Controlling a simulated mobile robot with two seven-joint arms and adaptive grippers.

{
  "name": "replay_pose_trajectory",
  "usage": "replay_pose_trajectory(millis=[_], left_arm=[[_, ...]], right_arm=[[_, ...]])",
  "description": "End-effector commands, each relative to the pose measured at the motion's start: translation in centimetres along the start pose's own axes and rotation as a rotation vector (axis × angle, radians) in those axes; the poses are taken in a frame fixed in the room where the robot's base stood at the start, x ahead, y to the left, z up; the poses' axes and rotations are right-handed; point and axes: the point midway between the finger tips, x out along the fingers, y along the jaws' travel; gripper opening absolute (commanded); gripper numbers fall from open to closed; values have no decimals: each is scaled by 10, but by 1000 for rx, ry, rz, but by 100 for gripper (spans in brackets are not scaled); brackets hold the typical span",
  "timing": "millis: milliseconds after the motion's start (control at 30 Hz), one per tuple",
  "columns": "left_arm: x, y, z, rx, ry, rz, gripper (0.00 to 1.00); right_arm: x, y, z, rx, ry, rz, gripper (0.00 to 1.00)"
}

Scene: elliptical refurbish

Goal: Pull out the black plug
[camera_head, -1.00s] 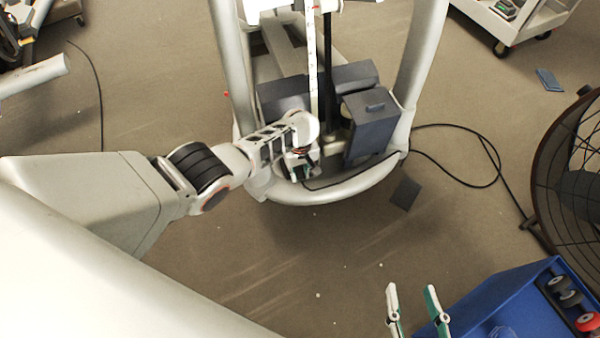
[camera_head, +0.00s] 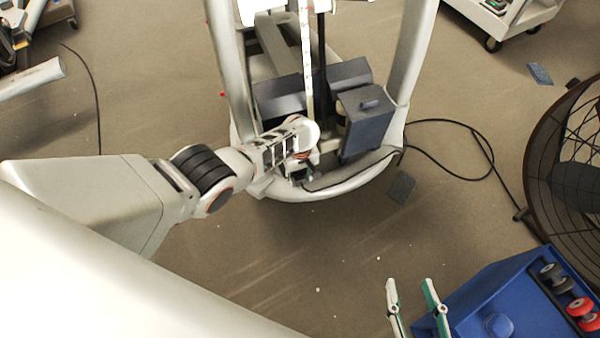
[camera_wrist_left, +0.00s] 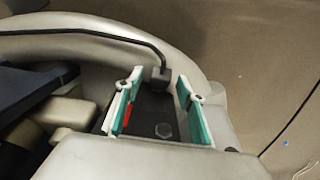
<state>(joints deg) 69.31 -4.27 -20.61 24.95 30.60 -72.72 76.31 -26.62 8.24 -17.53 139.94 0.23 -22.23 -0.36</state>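The black plug (camera_wrist_left: 160,74) sits on the pale curved base of the machine in the left wrist view, with a black cable running from it to the left. My left gripper (camera_wrist_left: 160,80) is open, with one teal-lined finger on each side of the plug and visible gaps between. In the head view my left gripper (camera_head: 300,172) is at the front of the machine's base (camera_head: 335,190), and the plug cannot be made out there. My right gripper (camera_head: 410,283) is open and empty above the floor at the lower right.
The black cable (camera_head: 462,124) runs along the base and loops over the floor to the right. A dark box (camera_head: 366,125) stands on the base. A blue bin (camera_head: 480,290) and a large fan (camera_head: 575,165) are at the right. The front floor is mostly clear.

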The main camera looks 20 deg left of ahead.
Motion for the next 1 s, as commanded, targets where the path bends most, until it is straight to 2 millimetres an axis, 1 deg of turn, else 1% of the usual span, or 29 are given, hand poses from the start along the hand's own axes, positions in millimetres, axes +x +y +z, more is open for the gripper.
replay_pose_trajectory(millis=[167,467,667,800,1000], left_arm=[[-6,1,1,1,-2,3,39],[-29,-1,0,0,1,1,39],[-55,1,0,-1,0,4,39],[-77,2,1,1,-1,4,39],[-104,1,1,0,-2,3,39]], right_arm=[[0,0,1,1,-2,0,40],[0,0,1,2,-2,1,40],[0,0,1,2,-2,1,40],[0,0,1,2,-3,1,40],[0,0,1,2,-3,1,40]])
